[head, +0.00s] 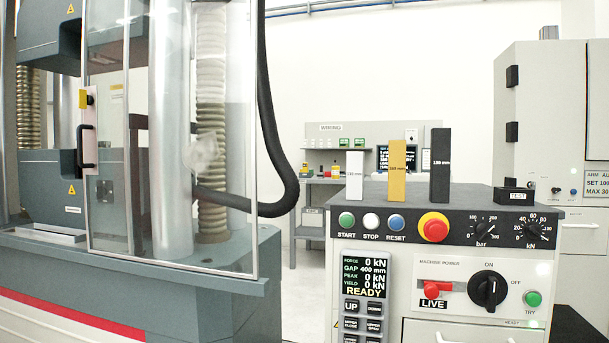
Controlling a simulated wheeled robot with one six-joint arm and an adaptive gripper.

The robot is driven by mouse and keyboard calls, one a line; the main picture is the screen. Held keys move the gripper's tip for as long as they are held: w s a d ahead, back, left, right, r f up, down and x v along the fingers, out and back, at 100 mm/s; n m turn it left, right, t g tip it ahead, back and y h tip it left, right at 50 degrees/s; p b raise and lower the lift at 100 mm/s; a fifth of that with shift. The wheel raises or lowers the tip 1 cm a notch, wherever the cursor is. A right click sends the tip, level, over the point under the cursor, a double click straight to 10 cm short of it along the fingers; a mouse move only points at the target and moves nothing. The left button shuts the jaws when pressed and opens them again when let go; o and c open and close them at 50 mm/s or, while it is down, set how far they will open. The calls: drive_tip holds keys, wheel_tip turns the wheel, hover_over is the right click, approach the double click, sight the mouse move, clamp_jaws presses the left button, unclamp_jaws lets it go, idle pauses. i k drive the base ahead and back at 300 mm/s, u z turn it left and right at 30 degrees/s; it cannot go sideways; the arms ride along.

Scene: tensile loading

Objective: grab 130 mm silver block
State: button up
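The silver block (354,188) stands upright on the dark top of the control console, at its left end. It is pale silver-white, the shortest of three blocks in a row, and its small label appears to read 130 mm. A taller gold block (397,185) stands to its right, and the tallest, a black block (440,187), stands right of that. All three are apart from each other. My gripper is not in view.
The control console (390,240) has buttons, a red emergency stop (434,228) and dials below the blocks. A testing machine with a clear guard door (180,140) fills the left. A black hose (268,120) hangs beside it. A grey cabinet (545,110) stands right.

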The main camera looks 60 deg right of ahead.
sight(355, 162)
drive_tip(key=i, duration=1.1)
drive_tip(key=z, duration=3.6)
